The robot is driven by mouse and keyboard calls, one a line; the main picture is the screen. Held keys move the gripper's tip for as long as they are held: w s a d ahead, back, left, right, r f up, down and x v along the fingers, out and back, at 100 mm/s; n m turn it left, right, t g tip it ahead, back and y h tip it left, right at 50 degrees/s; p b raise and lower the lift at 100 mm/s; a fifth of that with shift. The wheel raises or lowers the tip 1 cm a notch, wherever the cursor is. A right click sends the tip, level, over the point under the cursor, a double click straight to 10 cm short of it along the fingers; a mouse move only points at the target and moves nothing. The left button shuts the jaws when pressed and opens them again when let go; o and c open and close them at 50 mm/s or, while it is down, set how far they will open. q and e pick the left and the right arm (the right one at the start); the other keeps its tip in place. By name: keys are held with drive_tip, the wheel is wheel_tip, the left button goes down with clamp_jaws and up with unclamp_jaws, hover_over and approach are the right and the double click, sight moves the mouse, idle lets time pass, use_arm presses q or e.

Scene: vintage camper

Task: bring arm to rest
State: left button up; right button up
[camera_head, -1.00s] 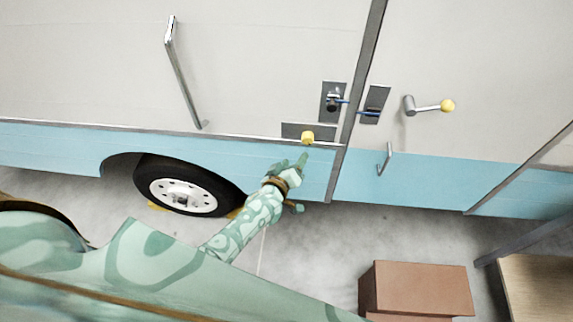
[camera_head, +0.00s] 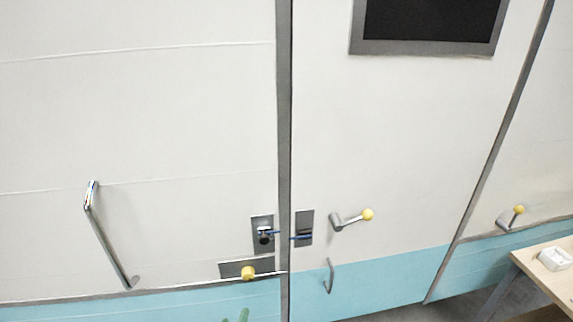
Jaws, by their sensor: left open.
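My left gripper (camera_head: 236,316) barely shows at the bottom edge of the head view, just below the yellow knob (camera_head: 248,273). The rest of the left arm is out of the picture. My right gripper is not in view.
The camper's white and light blue side fills the view. A long grab handle (camera_head: 108,235) is at left. A latch (camera_head: 264,234), a yellow-tipped lever (camera_head: 350,218) and a small handle (camera_head: 329,276) sit near the door seam. A wooden table (camera_head: 548,278) carries a white object (camera_head: 555,259).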

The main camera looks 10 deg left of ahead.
use_arm(q)
drive_tip(key=s+f+m+g+b, duration=0.4)
drive_tip(key=s+f, duration=0.5)
drive_tip(key=f, duration=0.5)
drive_tip(key=s+f+m+g+b, duration=0.4)
drive_tip(key=s+f, duration=0.6)
drive_tip(key=f, duration=0.4)
drive_tip(key=s+a+f+m+g+b, duration=0.1)
drive_tip(key=s+a+f+g+b, duration=0.2)
drive_tip(key=s+f, duration=0.6)
drive_tip(key=s+a+f+m+g+b, duration=0.2)
drive_tip(key=s+a+f+b, duration=0.2)
drive_tip(key=s+f+b, duration=0.4)
drive_tip(key=s+f, duration=0.1)
drive_tip(key=s, duration=0.6)
drive_tip(key=shift+a+g+y+b, duration=0.15)
drive_tip(key=shift+g+y+b, duration=0.15)
drive_tip(key=shift+g, duration=0.1)
drive_tip(key=shift+f, duration=0.1)
